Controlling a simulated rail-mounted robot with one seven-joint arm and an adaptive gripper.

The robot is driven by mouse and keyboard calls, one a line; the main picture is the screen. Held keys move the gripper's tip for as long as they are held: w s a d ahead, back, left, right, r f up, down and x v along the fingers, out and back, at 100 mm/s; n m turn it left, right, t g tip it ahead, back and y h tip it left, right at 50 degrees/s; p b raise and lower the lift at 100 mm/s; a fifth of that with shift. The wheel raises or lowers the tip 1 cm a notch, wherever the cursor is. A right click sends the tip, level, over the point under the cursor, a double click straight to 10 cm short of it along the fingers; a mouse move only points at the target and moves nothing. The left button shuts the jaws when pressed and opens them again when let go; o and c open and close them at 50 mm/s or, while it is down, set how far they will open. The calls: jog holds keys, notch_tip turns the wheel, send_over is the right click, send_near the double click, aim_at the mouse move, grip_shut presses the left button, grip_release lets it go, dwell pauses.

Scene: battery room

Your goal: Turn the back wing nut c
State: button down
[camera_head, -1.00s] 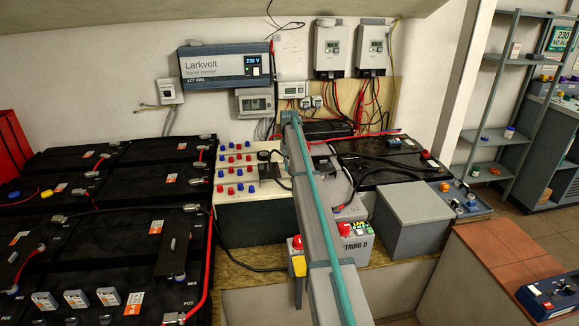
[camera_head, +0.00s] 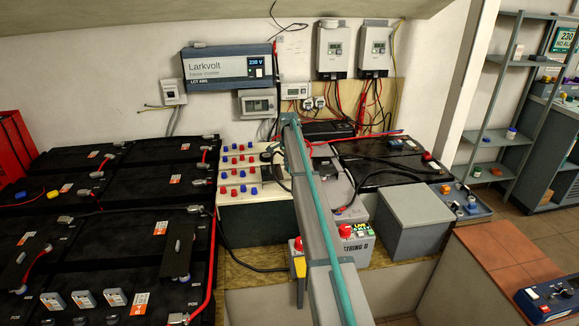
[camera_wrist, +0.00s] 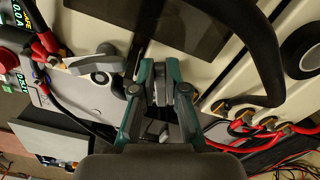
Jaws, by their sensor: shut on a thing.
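In the wrist view my gripper (camera_wrist: 160,82) has two teal-and-grey fingers closed around a small grey metal piece, which looks like the wing nut (camera_wrist: 158,98). Its letter does not show, and most of it is hidden between the fingers. A second grey wing-shaped piece (camera_wrist: 100,62) stands apart to the left, by a red cable lug. In the head view my own arm reaches over the middle of the bench toward the back and hides the gripper tip and the wing nut.
A thick black cable (camera_wrist: 262,45) curves close by on the right in the wrist view. Red-lugged cables (camera_wrist: 265,128) lie at lower right. In the head view, a grey box (camera_head: 416,220), the STRING D unit (camera_head: 352,253) and a terminal board (camera_head: 240,180) flank my arm.

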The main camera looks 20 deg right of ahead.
jog(key=m, duration=0.2)
jog(key=w+m, duration=0.1)
jog(key=m, duration=0.1)
jog(key=shift+m+p, duration=0.35)
jog(key=shift+m, duration=0.05)
dwell(0.4)
jog(key=c, duration=1.5)
grip_release()
jog(key=shift+r, duration=0.15)
notch_tip(320, 180, up, 12)
jog(key=shift+f, duration=0.1)
